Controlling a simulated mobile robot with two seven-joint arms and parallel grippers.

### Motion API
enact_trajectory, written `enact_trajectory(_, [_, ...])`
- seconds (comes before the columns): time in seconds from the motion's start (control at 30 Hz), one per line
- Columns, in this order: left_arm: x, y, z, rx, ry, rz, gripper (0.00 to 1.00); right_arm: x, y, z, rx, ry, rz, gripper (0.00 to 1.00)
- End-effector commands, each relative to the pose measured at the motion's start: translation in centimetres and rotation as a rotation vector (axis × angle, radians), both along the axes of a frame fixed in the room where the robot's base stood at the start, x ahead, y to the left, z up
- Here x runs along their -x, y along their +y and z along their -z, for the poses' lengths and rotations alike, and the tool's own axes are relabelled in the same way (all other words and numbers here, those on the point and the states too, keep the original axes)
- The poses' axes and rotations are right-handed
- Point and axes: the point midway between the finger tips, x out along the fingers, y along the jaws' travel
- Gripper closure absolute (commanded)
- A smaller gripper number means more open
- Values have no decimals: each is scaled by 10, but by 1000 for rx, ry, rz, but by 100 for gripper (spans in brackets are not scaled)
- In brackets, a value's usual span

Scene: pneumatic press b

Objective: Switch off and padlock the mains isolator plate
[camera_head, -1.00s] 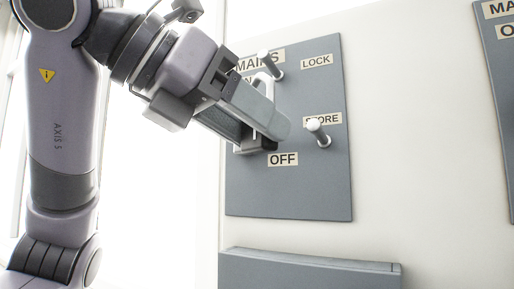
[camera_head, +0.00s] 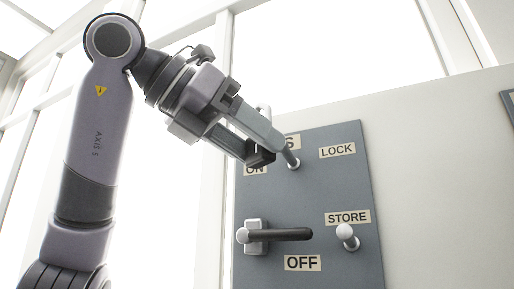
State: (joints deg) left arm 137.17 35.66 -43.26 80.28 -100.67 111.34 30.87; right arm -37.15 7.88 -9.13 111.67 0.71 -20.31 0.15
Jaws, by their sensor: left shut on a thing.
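The grey isolator plate (camera_head: 310,200) is on a pale panel, with ON above and OFF below its switch handle (camera_head: 285,235). The black handle is horizontal, pointing right from its silver mount. My left gripper (camera_head: 266,150) is shut, near the plate's upper left. The STORE peg (camera_head: 347,237) is bare. My right gripper is out of view.
The LOCK label (camera_head: 337,151) is at the upper right of the plate. Part of another plate shows at the right edge. Tall window frames stand behind.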

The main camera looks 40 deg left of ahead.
Motion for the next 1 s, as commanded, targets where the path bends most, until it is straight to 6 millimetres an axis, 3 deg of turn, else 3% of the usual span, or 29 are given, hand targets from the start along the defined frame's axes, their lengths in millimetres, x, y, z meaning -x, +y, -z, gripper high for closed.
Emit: enact_trajectory(1.0, [-55,13,5,2,1,-1,92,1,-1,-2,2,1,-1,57])
